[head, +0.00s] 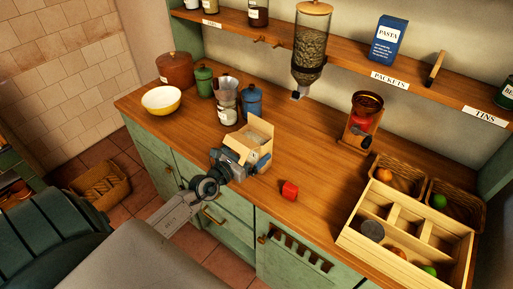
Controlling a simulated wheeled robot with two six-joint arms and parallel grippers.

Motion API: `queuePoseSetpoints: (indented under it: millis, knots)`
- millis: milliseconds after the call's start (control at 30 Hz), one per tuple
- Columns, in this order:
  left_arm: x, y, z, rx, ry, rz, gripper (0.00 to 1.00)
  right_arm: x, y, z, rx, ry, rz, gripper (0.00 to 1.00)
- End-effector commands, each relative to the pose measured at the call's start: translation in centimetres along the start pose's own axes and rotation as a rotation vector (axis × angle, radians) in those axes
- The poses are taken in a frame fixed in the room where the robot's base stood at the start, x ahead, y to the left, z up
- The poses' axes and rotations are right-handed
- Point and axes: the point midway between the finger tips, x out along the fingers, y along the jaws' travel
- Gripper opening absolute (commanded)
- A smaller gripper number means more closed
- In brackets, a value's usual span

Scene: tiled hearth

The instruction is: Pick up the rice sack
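I cannot make out a rice sack for certain in the head view. An open cardboard box (261,131) with raised flaps stands on the wooden counter near its front edge. Something pale shows inside it, too small to identify. My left gripper (229,158) is at the front left side of the box, close to it or touching it. Its fingertips are too small and dark to tell whether they are open or shut. My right gripper is not in view.
A red object (289,190) lies right of the box. Canisters (252,100), a labelled jar (227,115) and a yellow bowl (161,99) stand behind and left. A grinder (361,122), wicker baskets (456,203) and a divided wooden crate (358,246) occupy the right. A dispenser (311,45) hangs above.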

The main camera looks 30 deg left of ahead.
Motion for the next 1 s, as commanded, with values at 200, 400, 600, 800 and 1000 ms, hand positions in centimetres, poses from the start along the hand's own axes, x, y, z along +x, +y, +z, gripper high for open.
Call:
queuePoseSetpoints:
  millis: [200, 400, 600, 800, 1000]
  knots:
    - [3.1, -0.1, -0.2, -0.003, -0.004, 0.001, 1.0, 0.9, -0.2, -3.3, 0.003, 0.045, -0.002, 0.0]
    - [4.8, -0.1, -0.2, -0.001, -0.001, 0.001, 1.0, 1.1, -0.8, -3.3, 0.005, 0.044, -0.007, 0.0]
    - [5.0, -0.1, -0.2, -0.001, -0.001, 0.001, 1.0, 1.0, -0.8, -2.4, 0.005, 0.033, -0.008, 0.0]
    - [4.9, -0.1, -0.2, -0.001, -0.001, 0.001, 0.69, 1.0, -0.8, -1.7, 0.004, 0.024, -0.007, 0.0]
    - [5.0, -0.1, 0.0, 0.0, -0.003, 0.001, 0.56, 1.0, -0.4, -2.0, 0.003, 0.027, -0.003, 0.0]
